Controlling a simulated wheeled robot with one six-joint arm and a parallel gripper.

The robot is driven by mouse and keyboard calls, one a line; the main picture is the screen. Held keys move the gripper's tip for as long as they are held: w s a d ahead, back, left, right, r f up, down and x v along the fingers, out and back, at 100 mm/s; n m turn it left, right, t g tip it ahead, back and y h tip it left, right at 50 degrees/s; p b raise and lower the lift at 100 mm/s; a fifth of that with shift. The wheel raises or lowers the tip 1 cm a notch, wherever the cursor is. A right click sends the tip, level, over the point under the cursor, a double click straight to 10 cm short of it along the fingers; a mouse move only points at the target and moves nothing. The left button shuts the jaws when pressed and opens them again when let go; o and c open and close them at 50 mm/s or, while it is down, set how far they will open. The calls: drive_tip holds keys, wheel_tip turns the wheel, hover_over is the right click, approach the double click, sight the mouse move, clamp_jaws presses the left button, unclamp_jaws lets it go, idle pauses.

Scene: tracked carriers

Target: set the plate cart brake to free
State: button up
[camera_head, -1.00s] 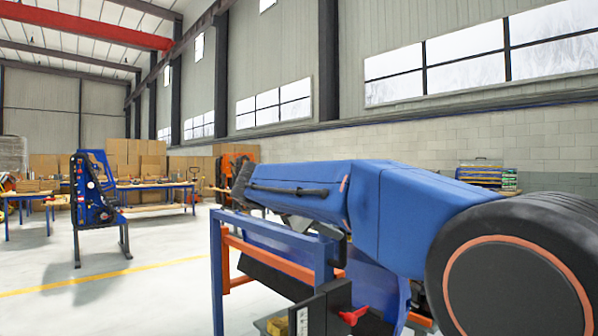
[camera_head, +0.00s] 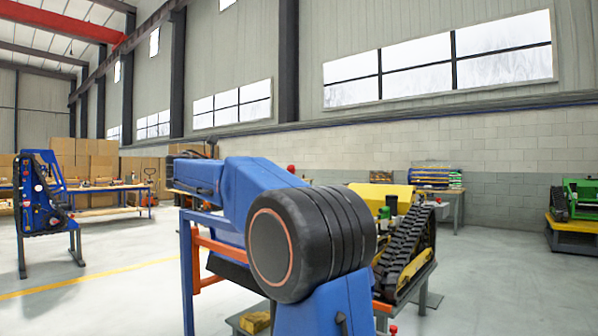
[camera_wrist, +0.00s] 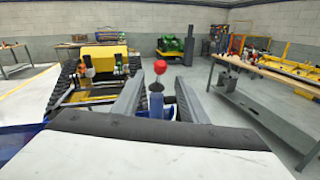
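In the wrist view a lever with a round red knob (camera_wrist: 160,67) and a dark shaft stands roughly upright above a blue part (camera_wrist: 168,110). I cannot tell whether it is the plate cart's brake. My gripper (camera_wrist: 161,82) is open, its two grey fingers on either side of the lever in the picture. Gaps show on both sides; whether the lever is between the fingers or beyond them is unclear. In the head view a red knob (camera_head: 291,168) shows just beyond my blue arm, which hides my gripper. A blue frame with orange rails (camera_head: 205,243) stands beyond my arm.
A yellow tracked carrier (camera_head: 408,250) sits on a stand behind my arm; it also shows in the wrist view (camera_wrist: 103,52). A green carrier (camera_head: 592,192) is far right. A blue carrier (camera_head: 42,195) stands far left. A workbench (camera_wrist: 262,78) is right. Open floor lies between.

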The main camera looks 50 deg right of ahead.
sight(294, 177)
drive_tip(key=d, duration=0.4)
drive_tip(key=s+d, duration=0.1)
drive_tip(key=d, duration=0.3)
drive_tip(key=s+d, duration=0.1)
drive_tip(key=d, duration=0.3)
drive_tip(key=shift+d, duration=0.35)
clamp_jaws()
